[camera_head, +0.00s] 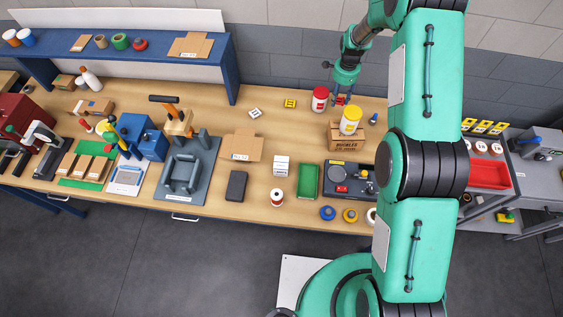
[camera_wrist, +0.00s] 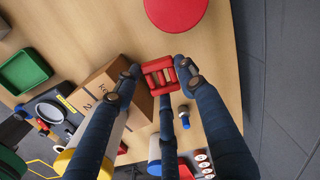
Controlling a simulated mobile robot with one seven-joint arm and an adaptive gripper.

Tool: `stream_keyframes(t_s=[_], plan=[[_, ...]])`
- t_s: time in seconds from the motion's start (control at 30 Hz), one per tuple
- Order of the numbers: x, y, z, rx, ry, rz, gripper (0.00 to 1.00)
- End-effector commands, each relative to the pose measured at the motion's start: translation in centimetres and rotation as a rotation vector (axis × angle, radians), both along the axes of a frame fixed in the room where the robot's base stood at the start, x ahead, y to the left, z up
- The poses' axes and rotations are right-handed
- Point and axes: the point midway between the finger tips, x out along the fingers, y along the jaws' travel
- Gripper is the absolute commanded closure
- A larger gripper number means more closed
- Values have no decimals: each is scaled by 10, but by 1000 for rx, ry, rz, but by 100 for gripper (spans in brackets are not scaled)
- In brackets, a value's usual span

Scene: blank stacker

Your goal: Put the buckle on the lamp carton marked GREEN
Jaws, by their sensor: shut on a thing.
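My gripper (camera_head: 341,99) is above the back right of the bench, close beside a red-and-white jar. In the wrist view, its dark fingers (camera_wrist: 160,78) are shut on the red, slotted buckle (camera_wrist: 159,76). The buckle also shows as a small red patch below the gripper in the head view (camera_head: 339,101). I cannot pick out for certain the lamp carton marked GREEN. Two flat cardboard pieces with white labels, one on the bench (camera_head: 243,143) and one on the blue shelf (camera_head: 191,43), have lettering too small to read.
A brown printed box (camera_head: 346,144) with a yellow-and-white jar (camera_head: 351,119) on it stands in front of my gripper. The red jar (camera_head: 320,97) is close by on the left, and a blue bolt (camera_wrist: 184,118) is on the right. The bench beyond the white block (camera_head: 281,165) is fairly clear.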

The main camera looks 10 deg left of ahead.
Motion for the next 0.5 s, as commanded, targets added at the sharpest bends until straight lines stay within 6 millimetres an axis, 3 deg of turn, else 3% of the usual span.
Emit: stream_keyframes(t_s=[0.5], plan=[[-97, 75, 17, 0, -1, 28, 77]])
